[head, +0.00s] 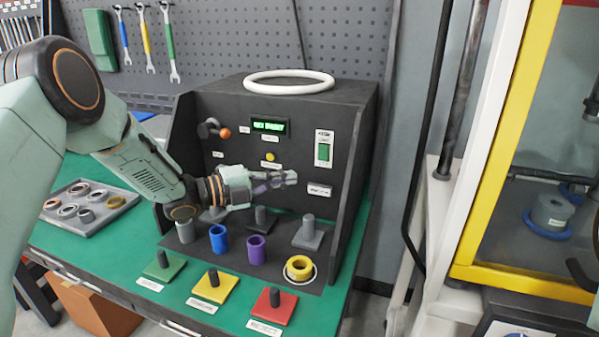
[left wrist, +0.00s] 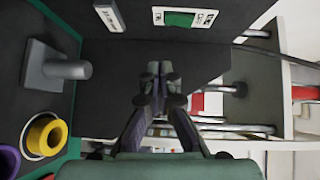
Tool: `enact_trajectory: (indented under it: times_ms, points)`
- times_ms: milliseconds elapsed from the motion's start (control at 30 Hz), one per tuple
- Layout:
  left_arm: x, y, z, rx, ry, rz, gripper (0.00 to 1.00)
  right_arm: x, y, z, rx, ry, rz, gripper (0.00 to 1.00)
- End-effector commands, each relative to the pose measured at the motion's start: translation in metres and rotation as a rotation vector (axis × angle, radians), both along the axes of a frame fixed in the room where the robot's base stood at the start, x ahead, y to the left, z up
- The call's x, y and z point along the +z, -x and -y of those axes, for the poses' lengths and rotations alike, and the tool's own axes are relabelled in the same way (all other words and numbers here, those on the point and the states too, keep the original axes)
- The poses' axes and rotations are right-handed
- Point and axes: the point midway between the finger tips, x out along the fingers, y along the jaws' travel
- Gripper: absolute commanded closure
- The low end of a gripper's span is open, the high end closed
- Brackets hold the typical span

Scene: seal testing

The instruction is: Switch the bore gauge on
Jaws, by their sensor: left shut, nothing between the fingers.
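The bore gauge is a dark box (head: 226,111) with a lit green display (head: 270,126) whose text is too small to read surely. A green switch (head: 324,152) on a white plate sits at the right of its front panel; it also shows at the top of the left wrist view (left wrist: 180,19). I cannot tell which way the switch is set. My left gripper (head: 291,178) is shut and empty in front of the panel, below and left of the switch in the head view. Its closed fingers (left wrist: 160,82) also show in the left wrist view, apart from the switch.
Grey, blue (head: 218,238) and purple (head: 256,249) cylinders and a yellow ring (head: 299,267) stand before the panel. Green, yellow and red plates with pegs line the front. A white ring (head: 289,82) lies on top. A grey tray (head: 90,215) of rings is at left.

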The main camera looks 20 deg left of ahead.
Motion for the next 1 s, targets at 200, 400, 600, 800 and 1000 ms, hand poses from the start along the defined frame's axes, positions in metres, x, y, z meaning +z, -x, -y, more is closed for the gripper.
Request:
enact_trajectory:
  times_ms: [200,400,600,800,1000]
  points:
    - [-0.002,0.021,-0.025,0.003,0.0,-0.001,1.0,0.005,0.0,0.0,0.0,0.0,0.0,0.6]
    - [-0.004,0.03,-0.034,0.002,0.0,-0.001,1.0,0.007,0.0,0.0,0.0,0.0,0.0,0.6]
    - [-0.005,0.032,-0.034,0.0,-0.001,-0.001,1.0,0.007,0.0,0.0,0.0,0.0,0.0,0.6]
    - [-0.005,0.033,-0.035,0.0,-0.001,-0.001,1.0,0.007,0.0,0.0,0.0,0.0,0.0,0.6]
    - [0.0,0.033,-0.035,0.0,-0.001,-0.001,1.0,0.012,0.0,0.0,0.0,0.0,0.0,0.6]
